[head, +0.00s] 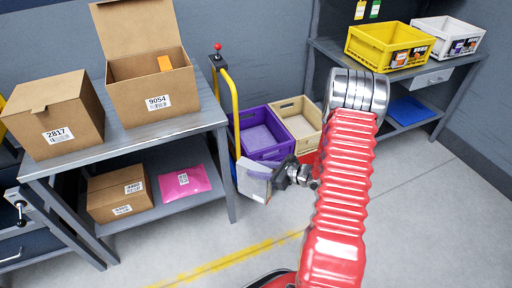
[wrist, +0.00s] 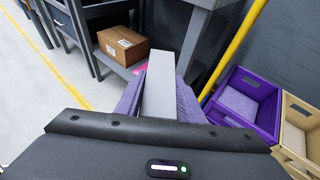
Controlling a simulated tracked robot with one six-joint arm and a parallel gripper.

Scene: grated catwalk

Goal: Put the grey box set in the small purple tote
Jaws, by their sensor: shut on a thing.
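My gripper (head: 280,178) is shut on the grey box set (head: 254,180), a flat grey box with a pale label. It is held in the air in front of the table's right end, to the left of the totes. In the wrist view the grey box set (wrist: 159,88) stands on edge between my purple-grey fingers (wrist: 158,103). The small purple tote (head: 262,132) is on a low support behind the box set, its inside partly visible. The purple tote also shows right of the fingers in the wrist view (wrist: 243,103). The box set is outside the tote.
A tan tote (head: 298,118) stands right beside the purple one. A yellow pole (head: 233,105) rises between the table and the totes. The table (head: 150,132) carries cardboard boxes, with a carton (head: 118,192) and pink parcel (head: 184,181) below. Floor in front is clear.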

